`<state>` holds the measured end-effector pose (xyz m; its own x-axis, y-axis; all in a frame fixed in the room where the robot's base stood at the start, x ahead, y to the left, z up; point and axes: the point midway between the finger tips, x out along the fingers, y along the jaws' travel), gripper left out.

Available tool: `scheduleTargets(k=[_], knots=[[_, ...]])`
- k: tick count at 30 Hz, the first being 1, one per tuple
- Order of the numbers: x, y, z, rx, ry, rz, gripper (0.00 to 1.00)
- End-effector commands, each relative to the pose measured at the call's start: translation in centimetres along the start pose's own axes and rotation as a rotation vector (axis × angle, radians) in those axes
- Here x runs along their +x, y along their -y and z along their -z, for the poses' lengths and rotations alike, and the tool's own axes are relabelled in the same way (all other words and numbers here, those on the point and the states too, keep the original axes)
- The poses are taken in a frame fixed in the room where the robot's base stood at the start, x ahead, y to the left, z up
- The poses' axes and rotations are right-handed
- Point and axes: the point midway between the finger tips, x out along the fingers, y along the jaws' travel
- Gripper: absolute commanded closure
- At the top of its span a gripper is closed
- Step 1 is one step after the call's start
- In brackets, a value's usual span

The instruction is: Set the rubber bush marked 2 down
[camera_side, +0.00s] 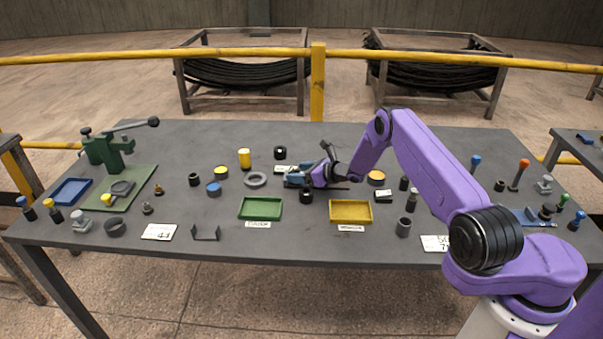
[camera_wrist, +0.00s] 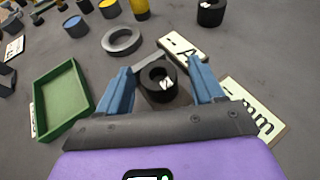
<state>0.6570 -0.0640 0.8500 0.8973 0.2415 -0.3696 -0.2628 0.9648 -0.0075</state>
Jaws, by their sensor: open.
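A black rubber bush (camera_wrist: 158,84) with a round hole and a white mark stands upright between my fingers in the wrist view. The mark is partly seen and I cannot read it surely as 2. My gripper (camera_wrist: 164,78) is open, with one blue finger on each side of the bush and gaps beside it. In the side view my gripper (camera_side: 298,179) is low over the middle of the table, behind the green tray (camera_side: 260,217) and the yellow tray (camera_side: 351,220). There the bush is hard to pick out from the gripper.
A grey ring (camera_wrist: 122,41) lies left of the fingers. White label cards (camera_wrist: 183,50) lie close to the right finger. Another black bush (camera_wrist: 211,13) stands farther back. A yellow cylinder (camera_side: 245,159) stands behind the ring.

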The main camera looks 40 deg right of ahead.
Motion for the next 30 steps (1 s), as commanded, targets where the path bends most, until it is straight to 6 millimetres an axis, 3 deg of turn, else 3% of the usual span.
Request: scheduleTargets(k=[1, 8, 24, 30], knots=[[-0.2, 0.0, 1.3, 0.019, -0.027, 0.005, 0.31], [-1.3, 0.1, 0.1, 0.02, -0.026, 0.004, 0.31], [-9.5, 0.0, -0.6, 0.011, -0.014, 0.002, 0.31], [-11.7, 0.0, -0.6, 0.009, -0.014, 0.002, 0.31]])
